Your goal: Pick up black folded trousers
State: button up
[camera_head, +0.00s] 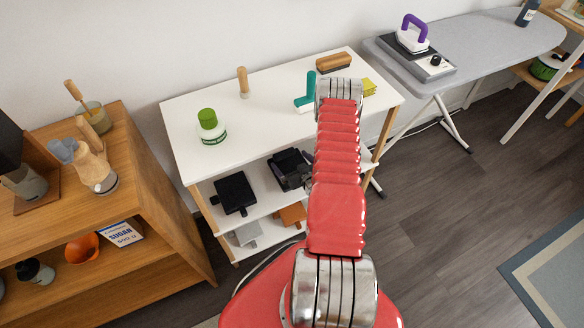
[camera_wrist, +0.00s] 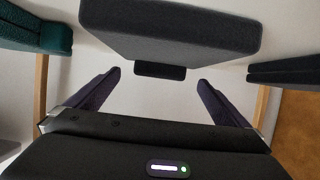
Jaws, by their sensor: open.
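A black folded garment (camera_head: 235,192) lies on the middle shelf of the white unit in the head view. My gripper (camera_head: 290,168) is to the right of it, at the same shelf, partly hidden by my arm. In the wrist view my gripper (camera_wrist: 159,98) is open, with nothing between its fingers. A dark grey to black folded garment (camera_wrist: 170,28) with a small black tab (camera_wrist: 160,70) lies just beyond the fingertips. A blacker folded piece (camera_wrist: 285,72) is at the right edge. I cannot tell for sure which one is the trousers.
A teal folded piece (camera_wrist: 35,35) is at the wrist view's left. Grey (camera_head: 246,234) and orange (camera_head: 292,215) folded items lie on the lower shelf. The white top (camera_head: 180,125) overhangs the shelves and holds several small things. A wooden cabinet (camera_head: 150,200) stands at left.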

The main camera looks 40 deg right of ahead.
aim_at(286, 155)
jog(key=shift+x, duration=1.9)
jog(key=shift+c, duration=0.5)
jog(key=shift+r, duration=0.1)
jog(key=c, duration=1.3)
jog(key=shift+s+r, duration=0.1)
jog(key=shift+r, duration=0.05)
